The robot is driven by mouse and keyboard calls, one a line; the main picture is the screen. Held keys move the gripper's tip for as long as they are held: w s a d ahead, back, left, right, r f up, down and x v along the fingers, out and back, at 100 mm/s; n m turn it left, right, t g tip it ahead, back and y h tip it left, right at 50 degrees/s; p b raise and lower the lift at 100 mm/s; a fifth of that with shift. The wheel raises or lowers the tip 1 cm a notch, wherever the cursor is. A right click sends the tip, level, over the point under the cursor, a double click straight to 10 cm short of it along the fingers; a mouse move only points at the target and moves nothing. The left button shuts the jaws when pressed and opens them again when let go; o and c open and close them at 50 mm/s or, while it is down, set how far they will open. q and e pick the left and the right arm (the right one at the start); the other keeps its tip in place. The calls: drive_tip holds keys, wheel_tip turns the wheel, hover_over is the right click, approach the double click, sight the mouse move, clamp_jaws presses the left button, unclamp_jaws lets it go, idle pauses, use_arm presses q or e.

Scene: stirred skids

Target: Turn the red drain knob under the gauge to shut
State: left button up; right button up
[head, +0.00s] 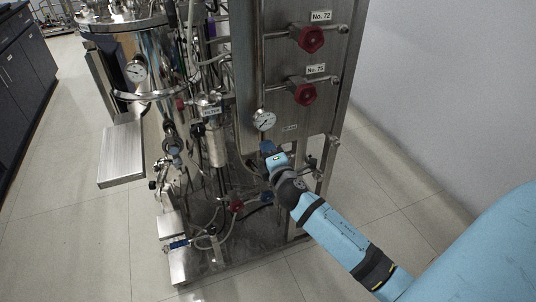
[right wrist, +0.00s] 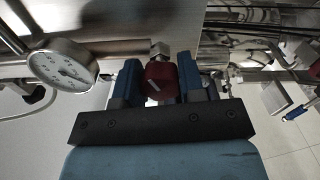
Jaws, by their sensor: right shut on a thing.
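The red drain knob (right wrist: 160,80) shows in the right wrist view between the two blue fingers of my right gripper (right wrist: 160,84). The gripper is shut on it. A pale line shows on the knob's face. In the head view my right gripper (head: 268,150) reaches the skid just below the gauge and hides the knob. The gauge (head: 263,120) has a white dial and sits on the steel panel above the gripper. It also shows at the left of the right wrist view (right wrist: 62,66). My left gripper is not in view.
A steel tank (head: 125,45), pipes and hoses crowd the left. A low red handle (head: 236,206) is near the base. Floor at right is clear.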

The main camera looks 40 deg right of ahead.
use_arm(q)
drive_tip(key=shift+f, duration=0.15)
use_arm(e)
drive_tip(key=m, duration=0.5)
drive_tip(key=shift+m, duration=0.3)
idle(0.3)
drive_tip(key=o, duration=0.9)
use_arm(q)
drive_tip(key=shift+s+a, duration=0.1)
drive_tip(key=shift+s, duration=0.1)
use_arm(e)
drive_tip(key=shift+s, duration=0.1)
